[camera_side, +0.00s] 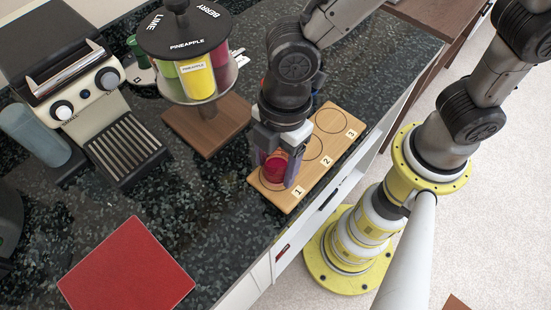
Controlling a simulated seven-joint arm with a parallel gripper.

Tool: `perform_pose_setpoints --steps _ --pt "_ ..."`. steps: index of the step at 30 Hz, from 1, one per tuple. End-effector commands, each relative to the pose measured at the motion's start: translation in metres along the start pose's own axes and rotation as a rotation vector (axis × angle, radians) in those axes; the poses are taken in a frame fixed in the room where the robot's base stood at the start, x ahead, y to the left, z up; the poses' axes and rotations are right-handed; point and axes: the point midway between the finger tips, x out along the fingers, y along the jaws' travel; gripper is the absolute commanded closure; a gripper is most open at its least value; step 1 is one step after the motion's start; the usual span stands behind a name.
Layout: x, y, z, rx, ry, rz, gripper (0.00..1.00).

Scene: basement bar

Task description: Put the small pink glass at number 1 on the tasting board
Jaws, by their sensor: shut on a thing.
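The tasting board (309,168) is a light wooden plank near the counter's front edge, with circles numbered 1, 2 and 3. Number 1 is at its near end. The small pink glass (275,167) is deep pink-red and sits between the fingers of my gripper (277,171), which is shut on it. The gripper points down over the number 1 end of the board. The glass appears at the number 1 circle; the fingers hide part of it, and I cannot tell whether its base touches the board. Circles 2 and 3 look empty.
A round dispenser (190,70) with coloured containers stands on a wooden base (208,128) behind the board. A toaster-like machine (95,95), a grey-blue cylinder (35,135) and a red mat (127,268) are to the left. Counter left of the board is clear.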

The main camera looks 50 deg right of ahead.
Motion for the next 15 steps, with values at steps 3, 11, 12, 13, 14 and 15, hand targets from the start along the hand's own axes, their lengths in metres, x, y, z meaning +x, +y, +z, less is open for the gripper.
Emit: perform_pose_setpoints --steps 3,11,12,13,14,15 --pt "0.0022 0.0000 0.0003 0.000 0.000 0.000 0.29" --pt "0.0020 -0.0001 0.0003 0.000 0.000 0.000 0.04" --pt "0.0020 -0.0001 0.0003 0.000 0.000 0.000 0.04" --pt "0.0020 -0.0001 0.0003 0.000 0.000 0.000 0.04" --pt "0.0020 -0.0001 0.0003 0.000 0.000 0.000 0.04" --pt "0.0018 0.0000 0.0002 0.000 0.000 0.000 0.04"
